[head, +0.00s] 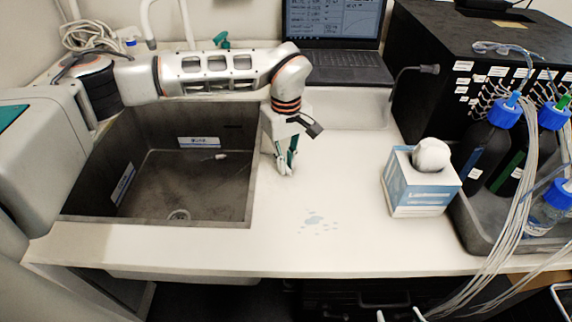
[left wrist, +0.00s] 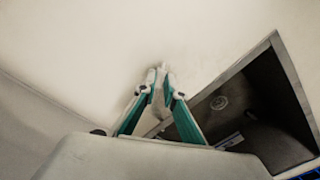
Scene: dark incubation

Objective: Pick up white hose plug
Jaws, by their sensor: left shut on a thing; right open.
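My left gripper (head: 286,168) points down at the white counter, just right of the sink. Its fingers are shut on a small white thing, which I take to be the white hose plug; it shows as a pale bit between the fingertips in the left wrist view (left wrist: 161,72). The fingers hide most of it, and I cannot tell whether it touches the counter. Two pale fingertips of my right gripper (head: 399,315) show at the bottom edge of the head view, apart and empty.
The grey sink (head: 245,200) has a small pale thing (head: 219,156) in it. A tissue box (head: 420,190) stands on the counter to the right. Blue-capped bottles (head: 488,140) with hoses stand in a grey tray at far right. A laptop (head: 335,62) is behind. The front middle counter has a wet patch (head: 314,219).

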